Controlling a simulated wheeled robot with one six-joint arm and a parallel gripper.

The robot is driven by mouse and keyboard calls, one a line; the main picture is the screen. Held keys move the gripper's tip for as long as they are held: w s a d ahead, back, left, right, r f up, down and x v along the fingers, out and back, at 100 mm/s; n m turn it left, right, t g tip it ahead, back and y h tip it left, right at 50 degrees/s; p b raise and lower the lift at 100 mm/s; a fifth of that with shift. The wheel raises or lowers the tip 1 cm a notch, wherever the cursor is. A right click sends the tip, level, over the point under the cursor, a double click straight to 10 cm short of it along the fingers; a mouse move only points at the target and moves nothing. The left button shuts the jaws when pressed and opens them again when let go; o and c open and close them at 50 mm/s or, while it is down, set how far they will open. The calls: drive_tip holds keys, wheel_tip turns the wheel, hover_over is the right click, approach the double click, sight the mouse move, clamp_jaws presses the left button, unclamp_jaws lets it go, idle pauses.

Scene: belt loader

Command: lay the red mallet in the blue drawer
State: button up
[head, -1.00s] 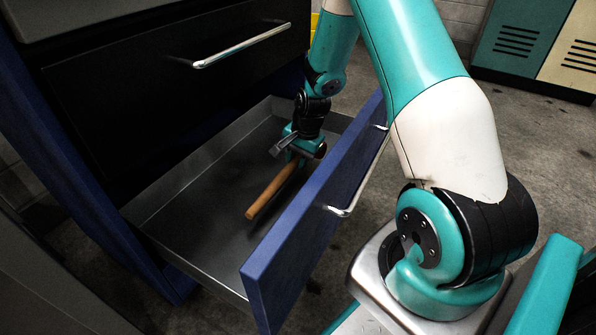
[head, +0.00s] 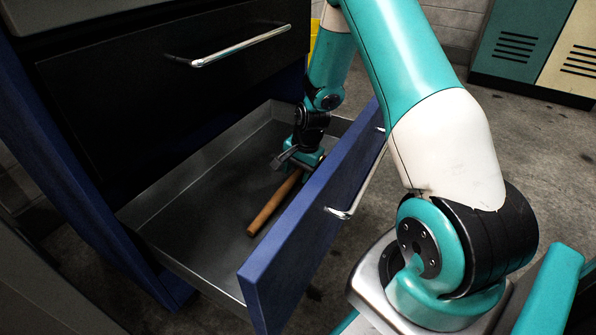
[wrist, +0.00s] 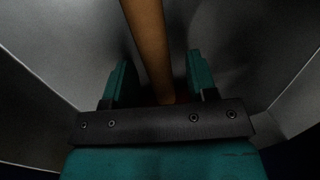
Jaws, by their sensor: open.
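The mallet's tan wooden handle (head: 272,208) lies slanted inside the open blue drawer (head: 305,245), low over its grey metal floor. The mallet's red head cannot be made out; my gripper and the drawer front hide that end. My gripper (head: 300,168) is down inside the drawer at the upper end of the handle, close behind the blue front. In the wrist view the handle (wrist: 148,40) runs between the two teal fingers, with a gap on each side. The fingers are open. Whether the handle fully rests on the floor is hard to tell.
The drawer's blue front with its metal handle (head: 354,200) stands close beside my gripper. A closed dark drawer with a bar handle (head: 240,47) is above. The left part of the drawer floor is empty. Lockers (head: 520,45) stand at the back right.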

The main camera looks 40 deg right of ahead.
drive_tip(key=p+v, duration=0.7)
drive_tip(key=v, duration=0.5)
wheel_tip(320, 180, up, 6)
drive_tip(key=n, duration=0.4)
hover_over(286, 185)
drive_tip(key=s+a+r+n+y, duration=0.2)
drive_tip(key=s+a+r+n, duration=0.35)
drive_tip(key=a+r, duration=0.4)
drive_tip(key=s+a+r+n+g, duration=0.1)
drive_tip(key=s+a+r+n, duration=0.2)
drive_tip(key=s+a+n, duration=0.2)
drive_tip(key=s+a+r+n+g, duration=0.1)
drive_tip(key=s+a+r+n, duration=0.2)
drive_tip(key=s+a+n, duration=0.3)
drive_tip(key=s, duration=0.5)
drive_tip(key=shift+a+r+n+y, duration=0.3)
drive_tip(key=shift+r+n+y, duration=0.05)
drive_tip(key=shift+r+y, duration=0.05)
